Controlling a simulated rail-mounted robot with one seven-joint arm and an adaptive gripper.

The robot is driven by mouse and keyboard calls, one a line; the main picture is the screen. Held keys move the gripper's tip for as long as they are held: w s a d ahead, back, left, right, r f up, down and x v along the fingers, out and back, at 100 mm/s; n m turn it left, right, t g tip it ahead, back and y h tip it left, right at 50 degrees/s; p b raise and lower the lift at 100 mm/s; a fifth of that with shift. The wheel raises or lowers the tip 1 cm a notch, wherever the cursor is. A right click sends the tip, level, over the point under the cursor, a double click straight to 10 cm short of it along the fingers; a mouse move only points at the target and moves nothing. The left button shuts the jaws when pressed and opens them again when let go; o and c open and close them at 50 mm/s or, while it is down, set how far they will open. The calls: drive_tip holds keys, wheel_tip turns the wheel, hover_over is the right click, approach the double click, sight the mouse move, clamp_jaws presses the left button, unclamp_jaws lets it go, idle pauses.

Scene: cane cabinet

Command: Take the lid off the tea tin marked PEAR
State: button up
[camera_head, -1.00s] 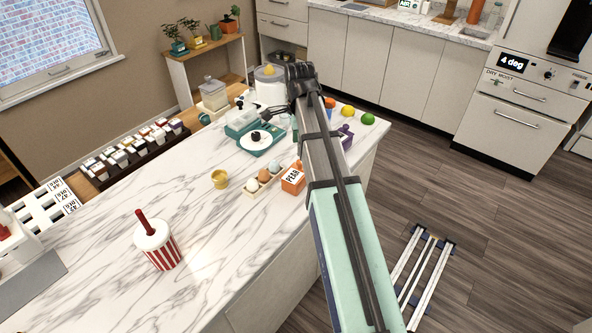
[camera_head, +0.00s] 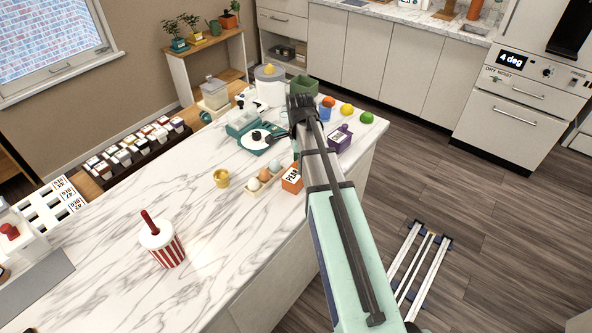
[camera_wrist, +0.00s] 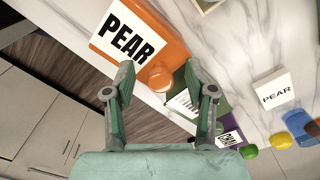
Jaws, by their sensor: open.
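The orange tea tin marked PEAR (camera_head: 290,182) stands near the counter's right edge, partly behind my arm. In the wrist view the tin (camera_wrist: 170,42) fills the upper middle, with its white label in black letters. A round orange knob (camera_wrist: 158,77) shows at its lower edge. My gripper (camera_wrist: 158,74) is open, its two green fingers spread to the left and right of the knob in the picture. I cannot tell its depth from the knob. In the head view my arm hides most of the gripper. The lid's seam is not clear.
A purple tin (camera_head: 340,139) stands behind the orange one. A white card reading PEAR (camera_wrist: 276,95) shows in the wrist view. The front counter near the striped cup (camera_head: 163,244) is mostly clear.

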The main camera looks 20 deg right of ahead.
drive_tip(key=shift+f, duration=0.15)
clamp_jaws()
idle(0.4)
